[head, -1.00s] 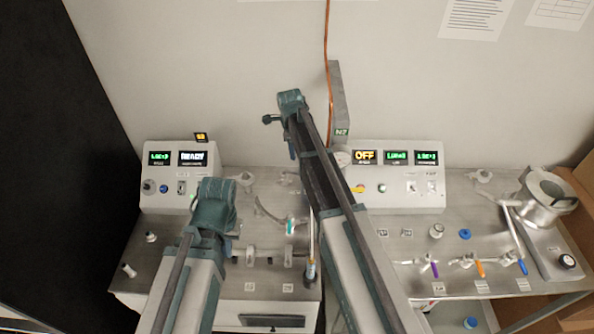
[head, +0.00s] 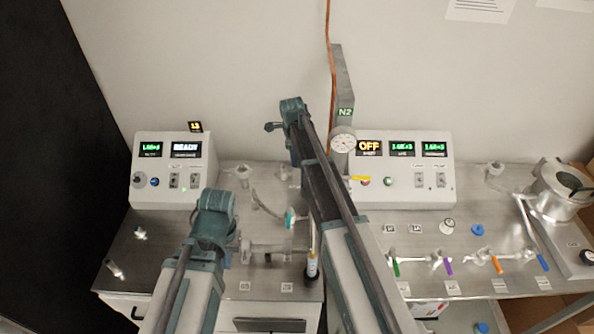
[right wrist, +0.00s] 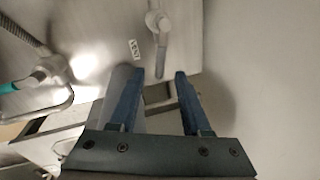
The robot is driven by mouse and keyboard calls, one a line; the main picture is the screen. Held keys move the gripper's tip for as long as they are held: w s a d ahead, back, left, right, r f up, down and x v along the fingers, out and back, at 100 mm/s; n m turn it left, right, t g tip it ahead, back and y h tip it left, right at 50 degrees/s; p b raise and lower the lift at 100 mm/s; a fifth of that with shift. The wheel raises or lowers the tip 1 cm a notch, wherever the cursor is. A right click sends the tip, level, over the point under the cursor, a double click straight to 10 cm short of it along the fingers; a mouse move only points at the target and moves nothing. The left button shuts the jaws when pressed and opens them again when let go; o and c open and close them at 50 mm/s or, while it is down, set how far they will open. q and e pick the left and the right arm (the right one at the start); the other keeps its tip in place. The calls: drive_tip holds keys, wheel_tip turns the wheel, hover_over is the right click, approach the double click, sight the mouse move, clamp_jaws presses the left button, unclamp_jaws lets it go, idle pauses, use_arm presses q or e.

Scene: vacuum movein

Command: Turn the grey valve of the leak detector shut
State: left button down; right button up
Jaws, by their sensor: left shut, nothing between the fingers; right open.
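In the right wrist view a grey valve (right wrist: 157,20) with a grey bar handle (right wrist: 162,55) stands on the metal top beside a small label. The handle points down the picture, towards the gap between my fingers. My right gripper (right wrist: 161,73) is open and empty, with blue fingers just short of the handle and not visibly around it. In the head view a grey fitting (head: 284,173), probably this valve, is partly hidden by my right arm. The console (head: 172,172) with the READY display stands behind. My left gripper (head: 232,240) is shut, mostly hidden by its wrist, low over the left bench.
A corrugated hose (right wrist: 25,35) and a teal-handled fitting (right wrist: 10,88) lie left of the fingers. A second console (head: 400,170) reads OFF. A grey N2 post (head: 345,90) with a gauge stands behind my right arm. Coloured-handled valves line the right bench.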

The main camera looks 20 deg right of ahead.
use_arm(q)
drive_tip(key=shift+f+b, duration=1.4)
drive_tip(key=shift+f, duration=0.55)
use_arm(e)
drive_tip(key=shift+w+d+f, duration=0.1)
drive_tip(key=shift+w+f, duration=0.1)
drive_tip(key=shift+f, duration=0.8)
drive_tip(key=shift+w+d+f, duration=0.1)
drive_tip(key=shift+w+f, duration=0.05)
drive_tip(key=shift+f, duration=0.8)
clamp_jaws()
